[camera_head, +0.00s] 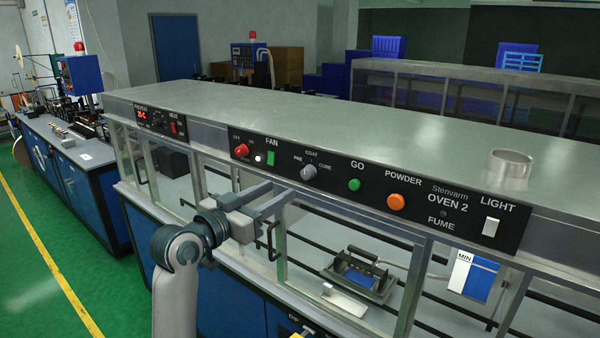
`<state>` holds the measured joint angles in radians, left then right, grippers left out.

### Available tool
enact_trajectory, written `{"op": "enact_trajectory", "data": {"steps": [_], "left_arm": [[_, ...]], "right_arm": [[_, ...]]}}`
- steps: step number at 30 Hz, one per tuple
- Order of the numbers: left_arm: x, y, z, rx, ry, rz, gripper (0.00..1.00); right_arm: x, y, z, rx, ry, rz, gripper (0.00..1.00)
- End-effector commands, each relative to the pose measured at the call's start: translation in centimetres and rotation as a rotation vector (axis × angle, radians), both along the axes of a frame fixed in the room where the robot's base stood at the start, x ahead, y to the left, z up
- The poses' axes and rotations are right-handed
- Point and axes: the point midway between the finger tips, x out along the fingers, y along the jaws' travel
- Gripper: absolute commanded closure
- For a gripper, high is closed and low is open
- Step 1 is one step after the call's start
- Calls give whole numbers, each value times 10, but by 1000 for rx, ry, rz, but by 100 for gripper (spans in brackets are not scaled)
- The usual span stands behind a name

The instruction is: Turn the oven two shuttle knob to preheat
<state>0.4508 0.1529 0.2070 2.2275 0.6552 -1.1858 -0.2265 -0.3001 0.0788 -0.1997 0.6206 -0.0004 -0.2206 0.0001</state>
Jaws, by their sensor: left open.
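The oven two panel (370,193) runs along the front edge of the long metal hood. Its grey shuttle knob (308,173) sits below the COAT label, with PRE on its left and CURE on its right. Its pointer seems to point up toward COAT. My left gripper (277,190) is open, just below and left of the knob, in front of the panel's lower edge. The gripper is apart from the knob in the picture and does not cover it. My right gripper is out of view.
A red knob (241,150) and green FAN switch (270,158) lie left of the shuttle knob. A green GO button (354,184), orange POWDER button (396,202) and white LIGHT switch (490,227) lie right. A metal ring (509,164) stands on the hood.

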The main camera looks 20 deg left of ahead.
Motion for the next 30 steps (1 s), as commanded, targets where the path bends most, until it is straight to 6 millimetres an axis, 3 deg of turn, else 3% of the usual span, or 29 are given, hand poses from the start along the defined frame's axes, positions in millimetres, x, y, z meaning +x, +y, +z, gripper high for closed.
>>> {"op": "enact_trajectory", "data": {"steps": [9, 15, 21, 30], "left_arm": [[54, -21, 4, -3, 2, -2, 58], [79, -29, 3, -2, 1, -1, 58], [90, -33, 0, 0, 0, 0, 58], [92, -34, -1, 0, 0, 0, 58]], "right_arm": [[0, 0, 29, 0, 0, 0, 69], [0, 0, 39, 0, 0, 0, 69], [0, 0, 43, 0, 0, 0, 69], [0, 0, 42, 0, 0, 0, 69]]}}
